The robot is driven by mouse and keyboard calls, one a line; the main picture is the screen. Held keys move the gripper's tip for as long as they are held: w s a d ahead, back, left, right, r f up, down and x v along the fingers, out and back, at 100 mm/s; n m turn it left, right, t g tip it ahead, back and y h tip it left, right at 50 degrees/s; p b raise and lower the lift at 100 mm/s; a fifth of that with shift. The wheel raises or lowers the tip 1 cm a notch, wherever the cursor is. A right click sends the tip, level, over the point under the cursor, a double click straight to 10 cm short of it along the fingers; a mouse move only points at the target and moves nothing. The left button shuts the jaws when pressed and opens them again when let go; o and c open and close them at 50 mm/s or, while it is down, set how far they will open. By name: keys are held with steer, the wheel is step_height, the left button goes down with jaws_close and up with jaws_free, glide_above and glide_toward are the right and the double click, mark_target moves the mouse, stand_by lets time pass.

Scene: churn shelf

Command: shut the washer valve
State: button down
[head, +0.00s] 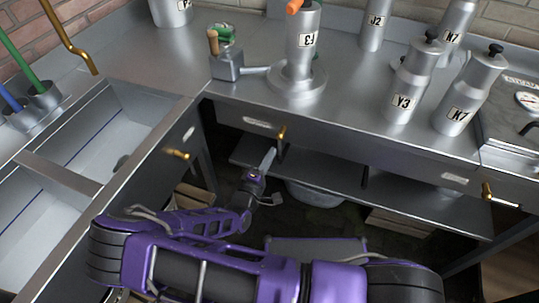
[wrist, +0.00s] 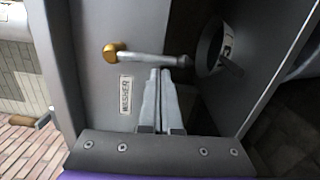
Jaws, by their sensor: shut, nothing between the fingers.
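The washer valve (wrist: 150,58) has a brass pivot and a grey lever with a dark knob at its end. A plate reading WASHER (wrist: 126,95) is beside it, and the lever points crosswise to this plate. In the head view the valve (head: 281,134) is on the front panel of the counter, its lever hanging down. My gripper (wrist: 160,71) is shut and empty, with its fingertips right by the middle of the lever. I cannot tell whether they touch it. In the head view my gripper (head: 269,157) is just below and left of the valve.
Another brass valve (head: 178,153) is on the sink-side panel, and one (head: 488,193) is at the right. A lower shelf (head: 350,180) runs under the counter. A round metal vessel (head: 315,192) is below it. Several labelled metal canisters (head: 402,95) stand on top.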

steer(key=shift+s+d+n+p, duration=0.1)
steer(key=shift+d+n+p, duration=0.3)
steer(key=shift+n, duration=0.2)
steer(key=s+d+r+n+p, duration=0.2)
steer(key=d+r+n+p, duration=0.2)
steer(key=n+p, duration=0.5)
steer(key=shift+s+d+r+n+t+y, duration=0.3)
steer(key=shift+d+n, duration=1.05)
steer(key=shift+n, duration=2.65)
steer(key=shift+f, duration=0.15)
